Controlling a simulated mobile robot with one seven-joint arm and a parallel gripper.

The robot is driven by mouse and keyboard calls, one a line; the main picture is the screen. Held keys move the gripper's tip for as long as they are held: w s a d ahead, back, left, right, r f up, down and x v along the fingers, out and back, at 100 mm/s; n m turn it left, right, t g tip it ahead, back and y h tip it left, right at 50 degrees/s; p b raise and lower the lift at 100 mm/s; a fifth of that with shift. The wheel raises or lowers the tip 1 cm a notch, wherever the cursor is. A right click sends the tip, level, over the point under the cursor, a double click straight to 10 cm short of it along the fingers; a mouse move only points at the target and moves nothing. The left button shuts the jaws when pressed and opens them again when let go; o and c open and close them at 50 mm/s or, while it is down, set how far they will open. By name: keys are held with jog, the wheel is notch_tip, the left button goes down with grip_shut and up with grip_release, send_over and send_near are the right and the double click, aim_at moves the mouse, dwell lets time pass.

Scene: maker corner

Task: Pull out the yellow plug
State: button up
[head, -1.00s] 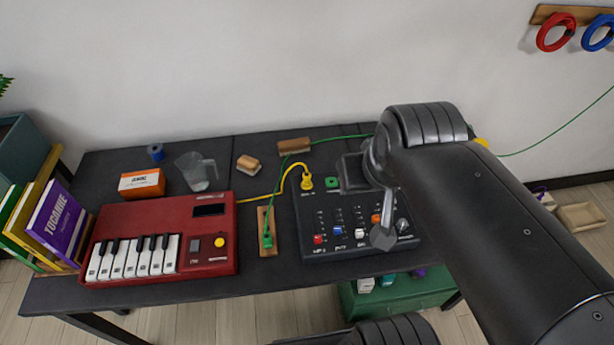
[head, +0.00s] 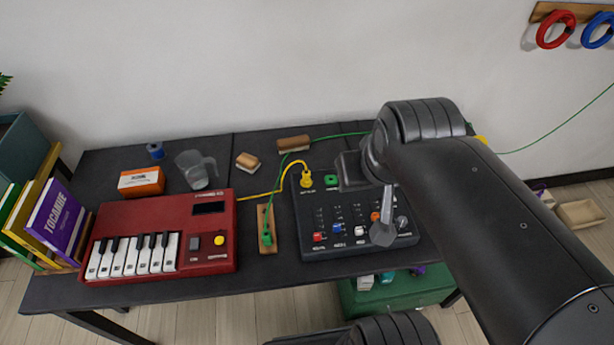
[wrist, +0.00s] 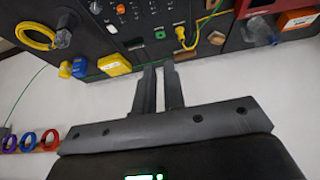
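The yellow plug (head: 306,180) stands at the upper left corner of the black control panel (head: 312,247), with a yellow cable running from it to the left. It also shows near the top of the wrist view (wrist: 182,36). My gripper (wrist: 159,68) is open and empty, with a narrow gap between its two fingers. The fingertips are apart from the plug, which lies above and to the right of them in that view.
A green socket (head: 332,180) sits right of the plug. A green plug (head: 267,236) is on a wooden strip left of the panel. The red keyboard (head: 180,215) stands further left. A wooden block (head: 293,143) lies behind. A yellow block (wrist: 115,65) is left of my fingers.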

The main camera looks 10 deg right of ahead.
jog(key=o, duration=0.8)
jog(key=w+n, duration=0.1)
jog(key=n, duration=0.1)
jog(key=w+f+n+g+h, duration=0.1)
jog(key=w+n, duration=0.1)
jog(key=w+f+n, duration=0.1)
jog(key=w, duration=0.1)
jog(key=shift+n+g+h, duration=0.4)
jog(key=shift+c, duration=0.2)
jog(key=n+g+y, duration=0.2)
jog(key=n+g, duration=0.2)
jog(key=n, duration=2.6)
send_over(306, 172)
jog(key=shift+f, duration=9.15)
jog(key=shift+f, duration=0.15)
jog(key=shift+f, duration=4.35)
grip_shut()
